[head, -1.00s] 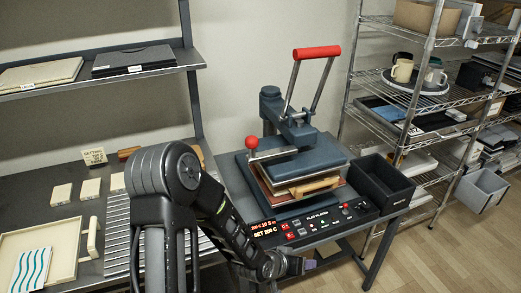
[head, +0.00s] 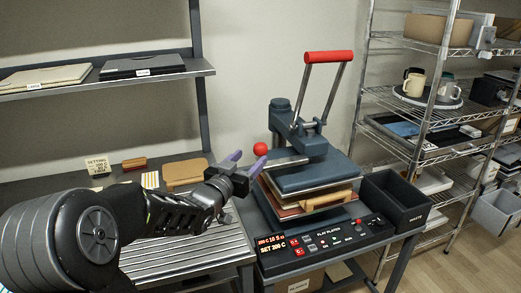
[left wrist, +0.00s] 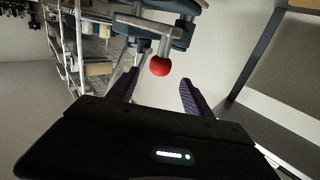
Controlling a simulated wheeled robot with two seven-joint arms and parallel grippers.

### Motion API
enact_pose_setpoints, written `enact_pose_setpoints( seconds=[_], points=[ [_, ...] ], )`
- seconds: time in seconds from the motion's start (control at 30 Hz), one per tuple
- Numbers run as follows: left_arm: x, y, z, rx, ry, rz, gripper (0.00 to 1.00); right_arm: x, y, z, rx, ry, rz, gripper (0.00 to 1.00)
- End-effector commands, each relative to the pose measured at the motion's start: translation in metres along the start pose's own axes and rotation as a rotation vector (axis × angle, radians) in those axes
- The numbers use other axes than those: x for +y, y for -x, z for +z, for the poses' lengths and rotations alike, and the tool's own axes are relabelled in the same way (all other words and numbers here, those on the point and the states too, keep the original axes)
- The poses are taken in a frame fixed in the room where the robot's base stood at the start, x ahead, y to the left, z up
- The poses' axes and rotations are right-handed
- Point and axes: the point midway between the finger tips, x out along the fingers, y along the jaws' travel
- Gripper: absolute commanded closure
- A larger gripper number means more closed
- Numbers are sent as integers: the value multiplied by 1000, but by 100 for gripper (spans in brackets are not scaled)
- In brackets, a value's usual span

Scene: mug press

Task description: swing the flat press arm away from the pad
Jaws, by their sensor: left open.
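The flat press (head: 312,172) stands on the bench right of centre in the head view, with a blue-grey upper plate over the pad layers (head: 300,205). A red-gripped handle (head: 329,57) rises above it. A side arm ends in a red ball knob (head: 260,149) at the press's left. My left gripper (head: 245,165) is open beside the knob, its purple fingertips close to it. In the left wrist view the knob (left wrist: 160,66) shows beyond and between the two open fingers. I cannot tell whether they touch it. My right gripper is not in view.
The control box (head: 325,240) with a lit display is in front of the press. A black bin (head: 392,203) stands to its right. A ridged metal rack (head: 185,250) lies left of the press. Wire shelves (head: 425,105) stand at the right.

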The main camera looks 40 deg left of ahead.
Motion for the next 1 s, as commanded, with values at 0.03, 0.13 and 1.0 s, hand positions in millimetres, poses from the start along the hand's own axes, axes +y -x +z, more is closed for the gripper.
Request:
enact_pose_setpoints(
  seconds=[0.03,0.13,1.0],
  points=[
    [0,-2,0,-1,1,1,41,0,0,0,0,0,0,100],
    [0,-10,0,0,1,1,41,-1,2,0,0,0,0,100],
    [0,-77,1,-1,1,0,46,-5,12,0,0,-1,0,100]
  ],
)
